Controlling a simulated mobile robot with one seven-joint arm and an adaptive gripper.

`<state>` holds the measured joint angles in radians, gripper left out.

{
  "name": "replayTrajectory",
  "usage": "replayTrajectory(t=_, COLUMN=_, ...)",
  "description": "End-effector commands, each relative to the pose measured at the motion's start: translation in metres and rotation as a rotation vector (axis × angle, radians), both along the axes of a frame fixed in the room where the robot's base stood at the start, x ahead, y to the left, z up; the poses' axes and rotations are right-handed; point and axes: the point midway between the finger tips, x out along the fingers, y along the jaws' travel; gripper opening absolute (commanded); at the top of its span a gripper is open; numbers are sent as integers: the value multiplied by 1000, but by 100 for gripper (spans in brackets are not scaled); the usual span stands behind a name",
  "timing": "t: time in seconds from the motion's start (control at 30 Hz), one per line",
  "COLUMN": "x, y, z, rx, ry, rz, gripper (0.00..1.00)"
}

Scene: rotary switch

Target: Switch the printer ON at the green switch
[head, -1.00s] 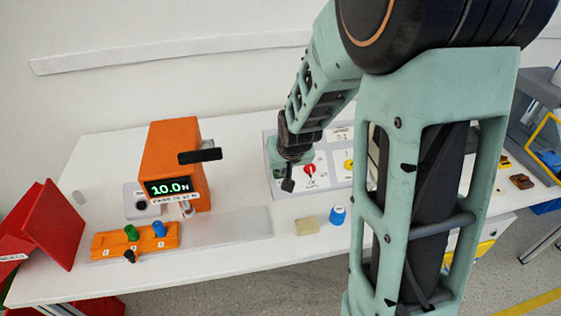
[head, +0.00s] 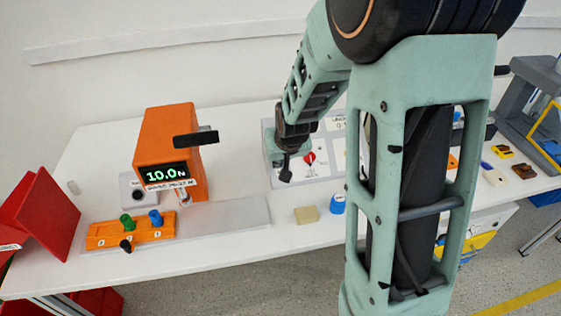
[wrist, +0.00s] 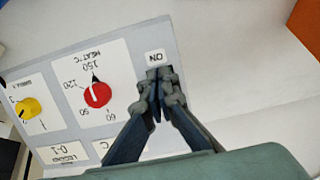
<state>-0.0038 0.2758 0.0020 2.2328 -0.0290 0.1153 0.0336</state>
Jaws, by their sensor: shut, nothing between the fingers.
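A light grey switch panel (head: 322,181) stands on the table, partly behind my arm. In the wrist view, the panel (wrist: 100,35) appears upside down, with a red knob (wrist: 97,94), a yellow knob (wrist: 27,109) and a small ON label (wrist: 155,57). No green switch shows; the panel's end by the ON label is covered by my gripper. My gripper (head: 286,172) is shut at the panel's left end in the head view. In the wrist view its fingertips (wrist: 160,74) are together just by the ON label. I cannot tell whether they touch anything. No printer is identifiable.
An orange device (head: 170,130) reading 10.0 N stands left of the panel. An orange block (head: 131,233) with small coloured parts lies in front of it. A beige block (head: 306,214) and a blue cap (head: 337,204) lie before the panel. A red stand (head: 50,215) is at far left.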

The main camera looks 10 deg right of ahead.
Motion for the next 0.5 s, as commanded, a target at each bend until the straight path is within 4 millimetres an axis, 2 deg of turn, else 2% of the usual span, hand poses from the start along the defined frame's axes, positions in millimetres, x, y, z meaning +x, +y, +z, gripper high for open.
replayTrajectory(t=0.5, x=0, y=0, z=16, rx=0, ry=0, rz=0, gripper=0)
